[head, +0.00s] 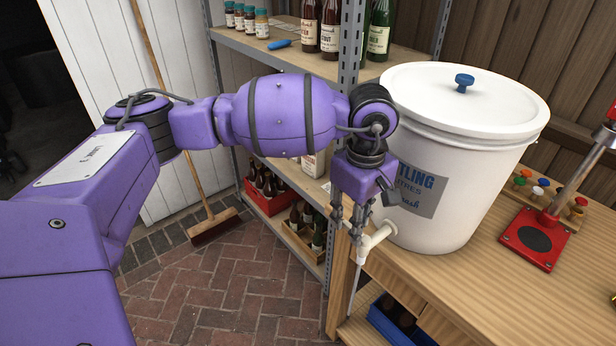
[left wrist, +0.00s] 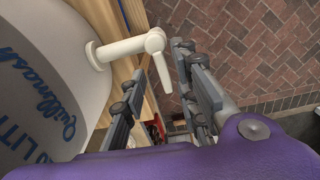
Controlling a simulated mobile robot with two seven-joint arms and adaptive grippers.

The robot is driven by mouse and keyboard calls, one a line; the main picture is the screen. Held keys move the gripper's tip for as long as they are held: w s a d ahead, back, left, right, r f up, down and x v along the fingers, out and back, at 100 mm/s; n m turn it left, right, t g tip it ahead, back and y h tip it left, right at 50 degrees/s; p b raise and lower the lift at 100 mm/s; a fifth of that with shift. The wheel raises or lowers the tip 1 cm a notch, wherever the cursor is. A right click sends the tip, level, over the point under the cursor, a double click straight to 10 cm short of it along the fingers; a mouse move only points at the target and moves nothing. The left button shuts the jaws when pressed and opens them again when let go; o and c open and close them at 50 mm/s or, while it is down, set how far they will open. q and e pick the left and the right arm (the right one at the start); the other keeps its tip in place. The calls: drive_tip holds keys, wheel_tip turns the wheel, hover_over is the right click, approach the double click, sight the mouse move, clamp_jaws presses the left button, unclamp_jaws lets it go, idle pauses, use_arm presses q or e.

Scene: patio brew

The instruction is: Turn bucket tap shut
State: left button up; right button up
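The white bucket (head: 465,195) with a lid and blue knob stands on the wooden bench; its wall also shows in the left wrist view (left wrist: 88,110). The cream tap (head: 376,238) sticks out low on its left side, past the bench edge. In the left wrist view the tap (left wrist: 122,48) ends in a rounded head with a short arm. My left gripper (head: 349,222) points down just beside the tap. In the left wrist view its fingers (left wrist: 161,62) are apart, with the tap's end between or just beyond the tips; contact cannot be told. My right gripper is not in view.
A metal shelf (head: 350,50) with bottles stands behind my left arm, crates of bottles below. A red capper (head: 535,238) and a rack of coloured caps (head: 540,190) stand on the bench at right. A broom (head: 212,226) leans at left. The brick floor (head: 235,290) is clear.

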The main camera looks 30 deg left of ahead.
use_arm(q)
wheel_tip(320, 180, up, 12)
idle(0.4)
idle(0.3)
